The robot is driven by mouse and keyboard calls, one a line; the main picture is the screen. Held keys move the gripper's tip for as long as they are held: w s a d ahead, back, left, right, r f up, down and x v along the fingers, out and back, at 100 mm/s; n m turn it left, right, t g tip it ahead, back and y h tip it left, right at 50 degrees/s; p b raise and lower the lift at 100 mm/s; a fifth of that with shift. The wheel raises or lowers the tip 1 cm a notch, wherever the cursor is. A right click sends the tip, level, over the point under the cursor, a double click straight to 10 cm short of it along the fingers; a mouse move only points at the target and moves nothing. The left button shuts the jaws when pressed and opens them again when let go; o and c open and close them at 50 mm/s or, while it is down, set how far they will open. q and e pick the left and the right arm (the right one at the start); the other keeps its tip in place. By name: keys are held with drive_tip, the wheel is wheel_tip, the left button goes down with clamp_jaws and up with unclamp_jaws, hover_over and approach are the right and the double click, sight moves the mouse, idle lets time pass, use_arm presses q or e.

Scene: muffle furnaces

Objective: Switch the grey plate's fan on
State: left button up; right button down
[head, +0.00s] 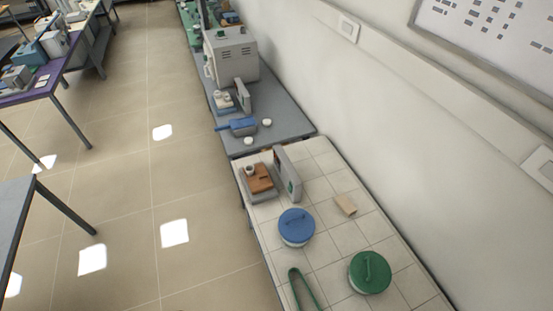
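A similar small unit (224,101) with an upright grey panel (243,96) stands further back on the grey bench. I cannot tell which one is the grey plate, and no fan or switch state can be made out. Neither of my grippers is in view.
On the tiled bench (325,157) are a blue-lidded pot (296,226), a green-lidded pot (369,272), a tan block (345,205) and green tongs (303,290). A furnace (231,54) and a blue tool (240,126) are behind. Open floor lies left.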

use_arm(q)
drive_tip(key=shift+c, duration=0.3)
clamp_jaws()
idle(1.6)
